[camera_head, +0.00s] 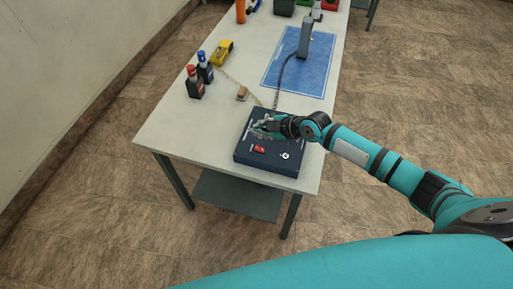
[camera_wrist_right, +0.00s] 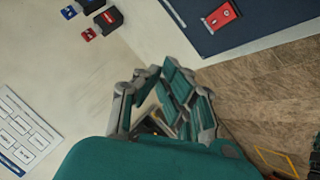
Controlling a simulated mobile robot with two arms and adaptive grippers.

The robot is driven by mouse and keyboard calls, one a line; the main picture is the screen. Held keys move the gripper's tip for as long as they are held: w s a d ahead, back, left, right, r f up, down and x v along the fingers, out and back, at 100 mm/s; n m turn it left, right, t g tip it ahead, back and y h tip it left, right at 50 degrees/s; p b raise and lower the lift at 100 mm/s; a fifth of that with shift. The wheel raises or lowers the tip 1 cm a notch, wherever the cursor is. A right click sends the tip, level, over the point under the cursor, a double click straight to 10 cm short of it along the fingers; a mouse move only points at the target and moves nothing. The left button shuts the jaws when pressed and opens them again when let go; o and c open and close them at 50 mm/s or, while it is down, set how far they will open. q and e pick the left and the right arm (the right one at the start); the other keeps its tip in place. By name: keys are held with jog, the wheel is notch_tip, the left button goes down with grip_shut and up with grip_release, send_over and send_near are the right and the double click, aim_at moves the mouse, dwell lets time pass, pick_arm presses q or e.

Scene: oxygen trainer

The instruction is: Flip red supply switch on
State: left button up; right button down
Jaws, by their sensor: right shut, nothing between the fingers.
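The red supply switch (camera_head: 260,149) sits on the front part of a dark blue box (camera_head: 241,157) at the near end of the table. In the right wrist view the red switch (camera_wrist_right: 221,16) shows at the top right, on the dark box (camera_wrist_right: 272,22). My right gripper (camera_head: 258,130) is shut and empty. It is over the box, behind the switch as seen from the head, and looks apart from it. The fingers (camera_wrist_right: 158,72) also show in the right wrist view, with the switch beyond them. My left gripper is not in view.
A round light dial (camera_head: 285,155) is right of the switch. A yellow item (camera_head: 221,52) and a blue mat (camera_head: 316,75) lie farther back. The table's front left (camera_head: 180,135) is clear.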

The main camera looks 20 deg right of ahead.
aim_at(257, 149)
jog(key=f+b, duration=0.1)
jog(key=f, duration=0.1)
jog(key=f+b, duration=0.2)
jog(key=f, duration=0.1)
jog(key=f+b, duration=0.2)
jog(key=shift+w+a+f, duration=0.15)
jog(key=shift+w+a, duration=0.05)
jog(key=shift+a, duration=0.2)
jog(key=shift+f+b, duration=0.2)
jog(key=shift+b, duration=0.25)
dwell(0.5)
jog(key=shift+w+f+b, duration=0.1)
jog(key=shift+f+b, duration=0.25)
jog(key=shift+b, duration=0.2)
jog(key=shift+a+f+b, duration=0.1)
jog(key=shift+f+b, duration=0.25)
jog(key=shift+b, duration=0.05)
dwell(0.7)
jog(key=shift+r, duration=0.15)
jog(key=shift+r+p, duration=0.45)
jog(key=shift+r, duration=0.2)
